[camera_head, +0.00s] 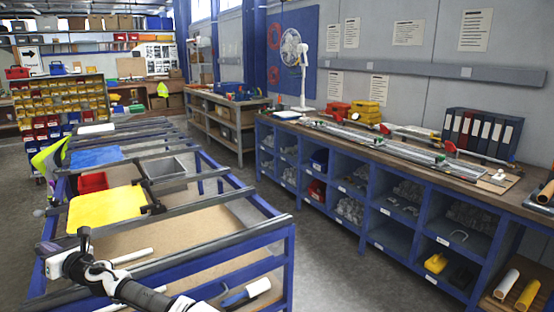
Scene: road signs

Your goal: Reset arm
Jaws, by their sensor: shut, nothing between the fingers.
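My arm reaches in from the bottom left over a blue-framed rack (285,262). My gripper (84,238) is at its dark end, shut and empty, above the near end of the rack. Its fingertips are small and hard to make out. A yellow sign panel (104,208), a blue panel (96,157) and a grey panel (165,169) lie on the rack's bars, beyond my gripper and apart from it.
A long blue workbench (365,225) with cubbyholes runs along the right wall, holding binders (482,134), yellow and red cases (365,110) and a fan (294,50). Open floor (325,268) lies between rack and bench. Bin shelves (62,98) stand at the back left.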

